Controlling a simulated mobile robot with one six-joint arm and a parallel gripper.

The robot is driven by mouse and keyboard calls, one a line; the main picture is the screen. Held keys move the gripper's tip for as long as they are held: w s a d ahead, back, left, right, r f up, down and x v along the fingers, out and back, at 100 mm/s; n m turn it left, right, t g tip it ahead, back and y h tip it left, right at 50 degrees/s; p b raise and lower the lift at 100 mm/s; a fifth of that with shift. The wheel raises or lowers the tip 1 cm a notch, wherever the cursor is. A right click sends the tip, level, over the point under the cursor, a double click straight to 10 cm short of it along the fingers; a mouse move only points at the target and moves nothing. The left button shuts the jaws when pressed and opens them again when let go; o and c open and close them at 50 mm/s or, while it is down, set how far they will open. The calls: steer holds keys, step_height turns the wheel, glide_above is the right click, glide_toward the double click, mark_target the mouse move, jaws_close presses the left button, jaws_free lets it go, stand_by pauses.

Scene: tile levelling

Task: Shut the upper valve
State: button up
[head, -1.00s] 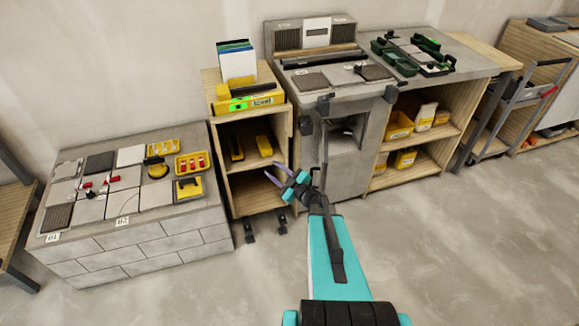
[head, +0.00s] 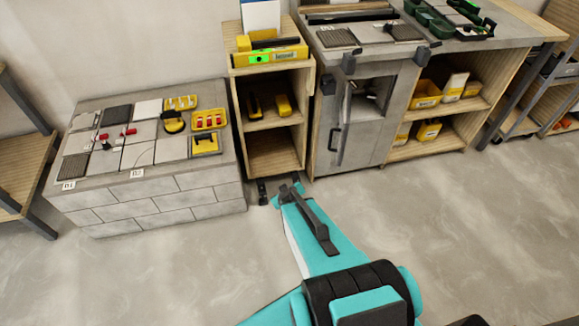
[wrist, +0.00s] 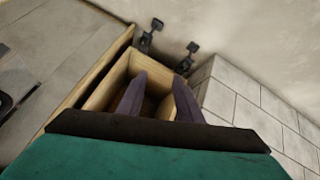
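No valve can be clearly made out in either view. A grey cabinet (head: 368,148) has an upper opening with a small dark fitting (head: 371,88) inside, too small to identify. A dark vertical handle (head: 334,138) shows at its left side. My gripper (head: 288,184) is low in front of the wooden shelf unit (head: 299,160), left of the cabinet. In the wrist view my gripper (wrist: 160,95) has two purple fingers apart with nothing between them, pointing toward the open wooden shelf unit (wrist: 108,90).
Two black pedal-like pieces (wrist: 152,35) (wrist: 187,55) stand by the shelf unit. A tiled block (head: 150,205) with tiles and yellow trays is at left. Open shelves with yellow bins (head: 427,93) are right of the cabinet. The floor in front is clear.

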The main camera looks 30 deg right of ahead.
steer(key=s+a+f+g+y+b, duration=0.1)
steer(key=s+a+f+g, duration=0.1)
steer(key=s+a+g, duration=0.2)
steer(key=s+a+f+g+y+b, duration=0.1)
steer(key=s+a+f+g+b, duration=0.1)
steer(key=s+a, duration=0.8)
steer(key=s+a+f+g+y+b, duration=0.1)
steer(key=s+a+f+g, duration=0.3)
steer(key=s, duration=1)
steer(key=a+g, duration=0.2)
steer(key=a, duration=0.1)
steer(key=shift+s+f+y, duration=0.25)
steer(key=shift+s+y, duration=0.15)
steer(key=shift+c, duration=0.2)
